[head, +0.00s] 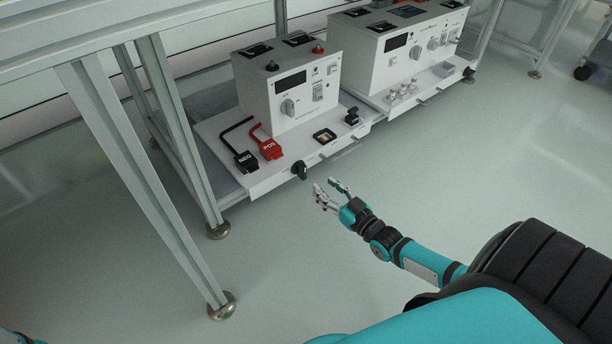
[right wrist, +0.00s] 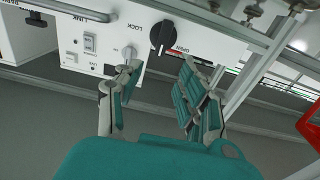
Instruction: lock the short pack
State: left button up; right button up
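The short pack (head: 292,88) is the smaller light-grey unit on the left, standing on a white tray (head: 215,130). A black knob (head: 302,169) sits on the tray's front edge. In the right wrist view the black knob (right wrist: 163,36) has the word OPEN at its lower right and a lettered mark, apparently LOCK, to its left. My right gripper (head: 329,192) is open and empty, in front of and just right of the knob, apart from it. In the right wrist view its fingertips (right wrist: 160,68) are spread below the knob. My left gripper is not in view.
Black and red hooked pieces (head: 268,147) lie on the tray's left part. A longer pack (head: 405,50) stands to the right on its own tray. A metal frame leg (head: 150,190) stands at the left. The floor in front is clear.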

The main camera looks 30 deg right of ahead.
aim_at(305, 169)
jog(key=w+b, duration=0.1)
jog(key=w, duration=0.1)
jog(key=w+b, duration=0.2)
jog(key=w, duration=0.1)
jog(key=w+b, duration=0.1)
jog(key=w, duration=0.2)
jog(key=shift+w+a+f, duration=0.1)
jog(key=shift+a+f, duration=0.1)
jog(key=shift+a, duration=0.1)
jog(key=shift+w+r+b, duration=0.15)
jog(key=shift+w+b, duration=0.25)
jog(key=shift+w, duration=0.25)
jog(key=shift+c, duration=0.4)
jog(key=shift+a, duration=0.1)
grip_shut()
